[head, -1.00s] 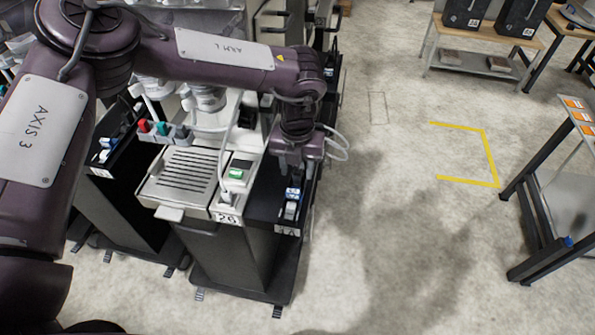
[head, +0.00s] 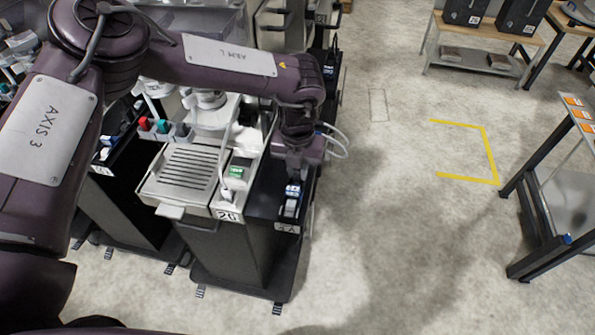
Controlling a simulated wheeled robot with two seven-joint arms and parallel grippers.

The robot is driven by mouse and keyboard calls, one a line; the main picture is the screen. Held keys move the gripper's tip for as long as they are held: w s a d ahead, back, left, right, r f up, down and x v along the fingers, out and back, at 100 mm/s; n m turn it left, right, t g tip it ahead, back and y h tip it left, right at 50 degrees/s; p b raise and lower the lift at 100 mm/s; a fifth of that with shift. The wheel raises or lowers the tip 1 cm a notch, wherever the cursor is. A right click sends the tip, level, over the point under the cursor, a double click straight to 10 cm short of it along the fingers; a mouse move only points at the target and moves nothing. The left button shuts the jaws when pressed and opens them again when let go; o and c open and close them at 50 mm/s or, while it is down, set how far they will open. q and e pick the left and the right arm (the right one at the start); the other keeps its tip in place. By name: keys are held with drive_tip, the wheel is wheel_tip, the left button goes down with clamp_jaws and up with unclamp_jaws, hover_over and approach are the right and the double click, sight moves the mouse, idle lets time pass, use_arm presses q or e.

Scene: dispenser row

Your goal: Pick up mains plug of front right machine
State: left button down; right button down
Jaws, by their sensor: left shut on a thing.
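The front right machine (head: 182,172) is a pale unit with a slotted tray, labelled 26, on a dark pedestal. A black side tray (head: 262,204) is fixed along its right side. My left gripper (head: 292,181) points down over this tray, shut on what appears to be the mains plug; the jaws and the wrist hide most of it. A small blue and white piece (head: 292,190) shows right at the fingertips, with a grey-white piece (head: 290,208) in front of it. I cannot tell whether the plug is clear of the tray. My right gripper is not in view.
A white connector with a cord (head: 226,196) sits on the machine's front strip, beside a green-lit switch (head: 238,172). Another machine's black tray (head: 118,150) is close on the left. The floor to the right is clear up to a dark-framed table (head: 545,200).

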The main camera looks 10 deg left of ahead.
use_arm(q)
drive_tip(key=shift+r, duration=0.1)
drive_tip(key=shift+w+r, duration=0.1)
drive_tip(key=shift+r, duration=0.1)
wheel_tip(320, 180, up, 20)
drive_tip(key=b, duration=0.3)
drive_tip(key=shift+f, duration=0.25)
drive_tip(key=shift+r+p, duration=1.05)
drive_tip(key=shift+p, duration=0.2)
idle(0.7)
wheel_tip(320, 180, up, 3)
drive_tip(key=p, duration=0.4)
drive_tip(key=shift+f, duration=0.1)
drive_tip(key=shift+f, duration=0.1)
